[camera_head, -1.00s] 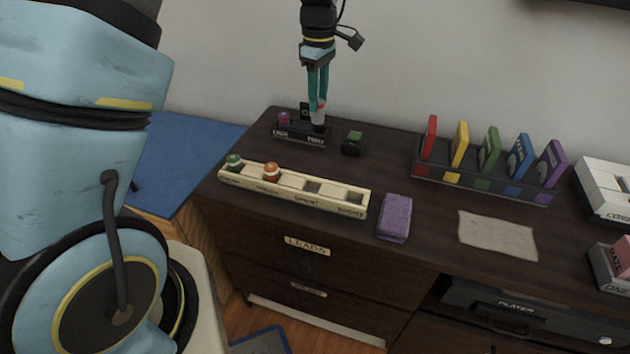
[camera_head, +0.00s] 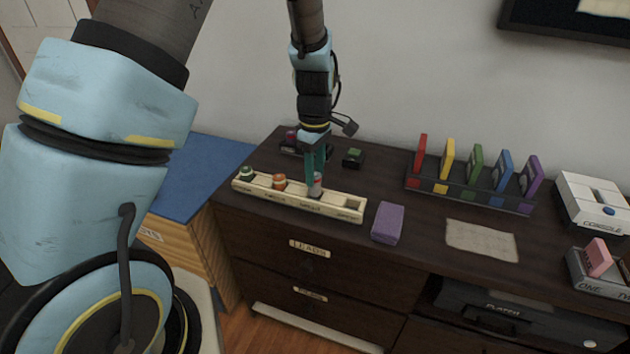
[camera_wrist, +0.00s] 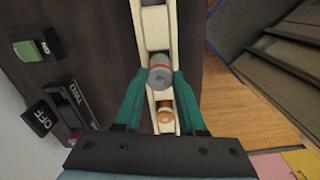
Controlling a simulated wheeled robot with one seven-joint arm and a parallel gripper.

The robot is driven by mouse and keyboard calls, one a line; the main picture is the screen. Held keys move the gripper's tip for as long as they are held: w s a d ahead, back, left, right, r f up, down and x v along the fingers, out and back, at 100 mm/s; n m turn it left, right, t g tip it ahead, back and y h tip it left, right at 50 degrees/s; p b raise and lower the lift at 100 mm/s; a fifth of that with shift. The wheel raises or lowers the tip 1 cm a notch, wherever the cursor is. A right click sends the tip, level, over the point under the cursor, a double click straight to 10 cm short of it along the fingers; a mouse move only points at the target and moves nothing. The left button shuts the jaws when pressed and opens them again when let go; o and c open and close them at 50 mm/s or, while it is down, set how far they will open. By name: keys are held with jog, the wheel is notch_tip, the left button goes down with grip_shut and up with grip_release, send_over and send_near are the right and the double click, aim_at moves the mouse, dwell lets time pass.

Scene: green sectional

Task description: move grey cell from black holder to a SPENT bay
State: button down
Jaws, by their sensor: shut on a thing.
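My gripper (camera_head: 316,172) has teal fingers shut on the grey cell (camera_head: 316,186). It holds the cell upright at the third bay from the left of the cream tray (camera_head: 341,210). In the wrist view my gripper (camera_wrist: 160,88) has the grey cell (camera_wrist: 158,72) between its fingertips, over or in the tray (camera_wrist: 151,14). I cannot tell whether the cell rests on the bay floor. The tray's label lettering is too blurred to read surely. The black holder (camera_head: 290,151) is behind, partly hidden by my gripper. It also shows in the wrist view (camera_wrist: 72,101).
A green-topped cell (camera_head: 247,174) and an orange cell (camera_head: 279,181) fill the tray's two left bays. The rightmost bay is empty. A purple block (camera_head: 388,222) lies right of the tray. A small green-topped black box (camera_head: 353,158) stands behind.

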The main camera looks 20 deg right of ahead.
jog(key=shift+f, duration=1.55)
jog(key=shift+f, duration=0.2)
jog(key=shift+c, duration=2.4)
grip_release()
